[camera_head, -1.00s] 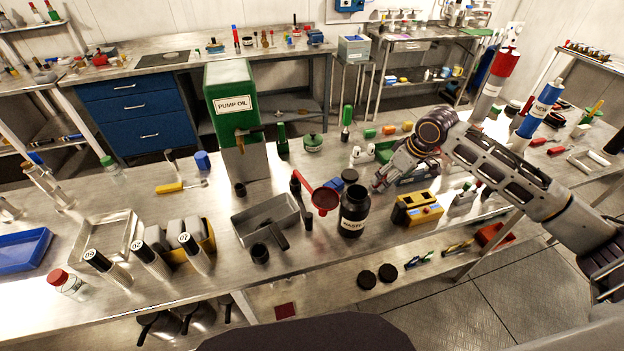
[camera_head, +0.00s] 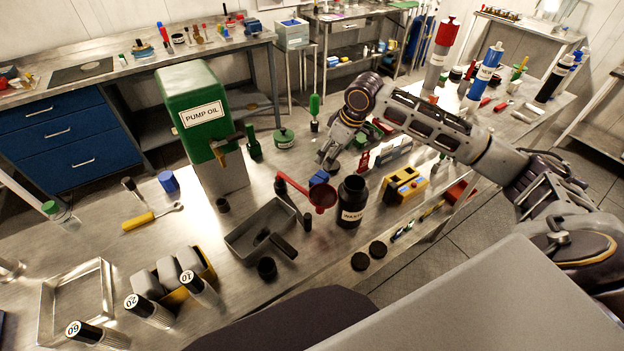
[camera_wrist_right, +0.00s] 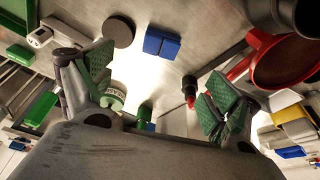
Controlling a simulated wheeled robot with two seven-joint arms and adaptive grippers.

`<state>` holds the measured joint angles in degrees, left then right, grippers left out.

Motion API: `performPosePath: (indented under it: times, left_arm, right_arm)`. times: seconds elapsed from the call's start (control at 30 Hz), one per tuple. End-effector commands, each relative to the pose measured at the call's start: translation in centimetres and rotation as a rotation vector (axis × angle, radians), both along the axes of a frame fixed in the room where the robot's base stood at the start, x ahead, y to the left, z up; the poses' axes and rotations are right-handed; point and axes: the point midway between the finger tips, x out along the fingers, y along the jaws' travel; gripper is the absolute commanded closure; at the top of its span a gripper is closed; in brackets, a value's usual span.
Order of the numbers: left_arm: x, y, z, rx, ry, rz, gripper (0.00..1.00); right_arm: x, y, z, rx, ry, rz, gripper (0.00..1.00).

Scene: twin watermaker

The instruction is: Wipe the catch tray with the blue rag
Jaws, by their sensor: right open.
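A small folded blue piece, which looks like the rag (camera_head: 319,178), lies on the bench behind the red funnel; it also shows in the right wrist view (camera_wrist_right: 162,42). My right gripper (camera_head: 327,161) is just behind it, low over the bench. In the right wrist view the green-padded fingers of this gripper (camera_wrist_right: 155,88) are spread wide with nothing between them, and the rag is beyond the tips. A grey rectangular tray (camera_head: 264,224), probably the catch tray, sits in front of the pump oil can, with a dark piece across its front right side. My left gripper is not in view.
The red funnel (camera_head: 320,196) and black waste bottle (camera_head: 351,203) stand close in front of my right gripper. The green pump oil can (camera_head: 197,120) rises behind the tray. A shallow metal tray (camera_head: 103,270) is at lower left. Bare bench lies left of the grey tray.

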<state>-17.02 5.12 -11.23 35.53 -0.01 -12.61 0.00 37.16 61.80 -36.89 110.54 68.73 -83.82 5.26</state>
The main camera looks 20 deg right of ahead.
Motion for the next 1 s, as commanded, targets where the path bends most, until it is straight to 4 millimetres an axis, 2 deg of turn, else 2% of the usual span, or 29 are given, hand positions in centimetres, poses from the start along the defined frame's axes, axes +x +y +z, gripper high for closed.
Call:
performPosePath:
  times: [0.47,1.0]
  left_arm:
    - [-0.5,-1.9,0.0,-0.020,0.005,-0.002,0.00]
    - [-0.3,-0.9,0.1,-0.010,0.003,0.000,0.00]
  right_arm:
    - [0.1,0.1,-0.6,0.000,0.001,-0.001,0.11]
    - [1.8,1.1,-6.8,0.001,0.002,-0.002,0.11]
